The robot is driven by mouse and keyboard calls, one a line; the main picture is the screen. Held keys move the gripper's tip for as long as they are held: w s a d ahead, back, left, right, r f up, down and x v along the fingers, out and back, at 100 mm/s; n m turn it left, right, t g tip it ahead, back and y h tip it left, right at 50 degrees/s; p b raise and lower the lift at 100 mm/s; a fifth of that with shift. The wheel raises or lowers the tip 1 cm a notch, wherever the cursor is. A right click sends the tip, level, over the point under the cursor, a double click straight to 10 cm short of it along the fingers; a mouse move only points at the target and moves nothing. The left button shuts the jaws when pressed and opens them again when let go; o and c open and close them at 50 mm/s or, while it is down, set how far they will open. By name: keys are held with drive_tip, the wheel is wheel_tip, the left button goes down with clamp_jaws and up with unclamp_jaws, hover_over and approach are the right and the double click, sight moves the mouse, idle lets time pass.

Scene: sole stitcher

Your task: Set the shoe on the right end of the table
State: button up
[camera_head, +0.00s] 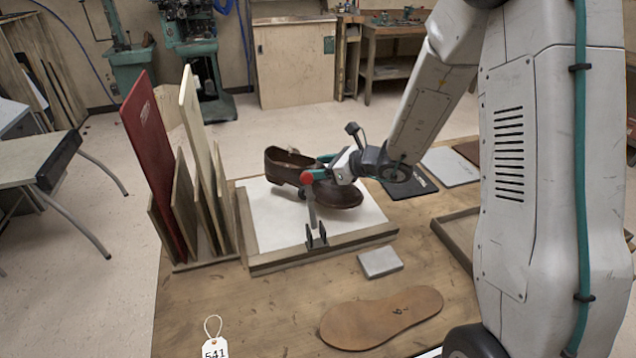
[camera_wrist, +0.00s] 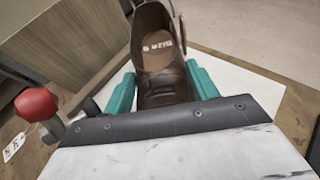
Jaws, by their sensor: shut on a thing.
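The brown leather shoe (camera_head: 283,168) is over the white sheet of a wood-framed board on the table (camera_head: 200,310). Its toe points toward the lower right, and I cannot tell whether it touches the sheet. My gripper (camera_head: 322,172) is shut on the shoe around its middle. In the wrist view the teal fingers of my gripper (camera_wrist: 160,88) press on both sides of the shoe (camera_wrist: 158,60), whose open collar and insole with marks face the camera. The shoe's toe is hidden there by my gripper's body. The table's right end is partly hidden behind my arm.
A lever with a red knob (camera_head: 306,178) stands close to the shoe and my gripper. A rack with a red panel (camera_head: 155,150) is at left. A grey block (camera_head: 380,262) and a sole piece (camera_head: 380,318) lie in front. A wooden tray (camera_head: 450,238) and light slab (camera_head: 450,165) are at right.

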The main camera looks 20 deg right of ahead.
drive_tip(key=shift+f, duration=2.15)
drive_tip(key=o, duration=1.4)
drive_tip(key=shift+f, duration=0.15)
drive_tip(key=shift+c, duration=0.2)
